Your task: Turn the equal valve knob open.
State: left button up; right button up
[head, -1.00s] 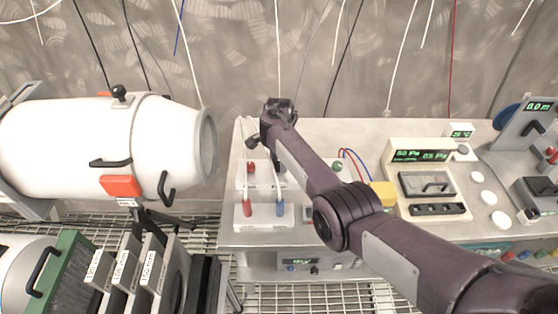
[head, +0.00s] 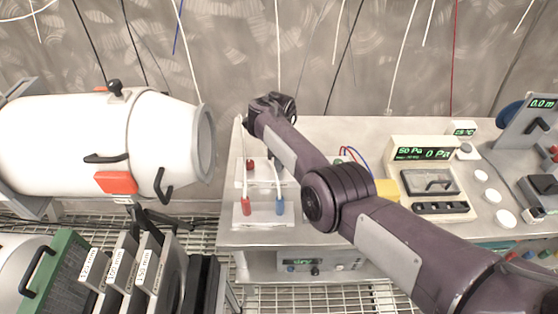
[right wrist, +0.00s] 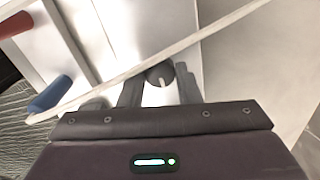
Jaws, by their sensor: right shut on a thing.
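The equal valve knob (right wrist: 160,74) is small, dark and round with a pale mark, seen in the right wrist view. It sits between the two dark fingers of my right gripper (right wrist: 158,82), which is shut on it. A white hose crosses the view just beyond the fingers. In the head view my right wrist hangs over the left part of the steel bench, and the arm hides the knob and fingertips. The pressure gauge (head: 425,152) reads about 50 Pa and 0 Pa in green. My left gripper is not in view.
White hoses end in a red plug (head: 246,206) and a blue plug (head: 279,206) close to my right wrist. A yellow block (head: 387,189) stands by the gauge. A white cylinder (head: 70,145) lies at left. Bare bench top (head: 350,127) shows behind the arm.

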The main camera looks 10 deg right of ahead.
jog(key=shift+w+r+m, duration=0.1)
jog(key=shift+m, duration=0.3)
jog(key=o, duration=1)
jog(key=shift+c, duration=0.2)
notch_tip(320, 180, up, 8)
jog(key=shift+f+p, duration=0.15)
jog(key=shift+p, duration=0.45)
